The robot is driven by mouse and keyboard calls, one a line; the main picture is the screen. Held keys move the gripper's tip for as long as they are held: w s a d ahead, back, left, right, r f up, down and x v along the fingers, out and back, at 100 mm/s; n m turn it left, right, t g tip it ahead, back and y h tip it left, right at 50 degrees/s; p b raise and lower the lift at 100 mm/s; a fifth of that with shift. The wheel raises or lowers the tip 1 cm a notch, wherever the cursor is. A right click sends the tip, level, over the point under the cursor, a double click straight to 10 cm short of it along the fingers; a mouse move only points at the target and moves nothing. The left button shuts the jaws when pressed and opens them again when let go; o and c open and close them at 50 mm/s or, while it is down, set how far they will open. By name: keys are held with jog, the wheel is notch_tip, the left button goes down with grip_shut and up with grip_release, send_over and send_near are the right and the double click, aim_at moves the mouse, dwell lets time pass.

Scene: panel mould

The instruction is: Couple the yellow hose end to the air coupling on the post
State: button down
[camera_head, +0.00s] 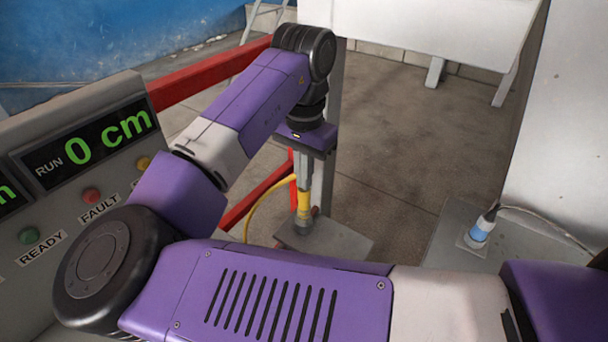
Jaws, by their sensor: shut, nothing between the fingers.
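The yellow hose end (303,205) stands upright in the middle of the head view. Its lower end meets a dark round fitting (303,228), which looks like the air coupling, on a small grey plate. I cannot tell whether the two are locked together. The yellow hose (254,206) curves from the hose end down to the left. My gripper (303,184) points down directly above the hose end, its fingers shut and empty. Its tips are at or just above the top of the hose end; I cannot tell whether they touch it.
The grey plate (345,243) extends right of the fitting. A red rail (205,80) and an upright grey post (331,130) stand close to my gripper. A control panel (65,150) reading "RUN 0 cm" is at left. A blue-and-white plug (481,232) sits at right. Floor between is clear.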

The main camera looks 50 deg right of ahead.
jog(key=shift+r+p, duration=1.9)
jog(key=shift+r, duration=0.1)
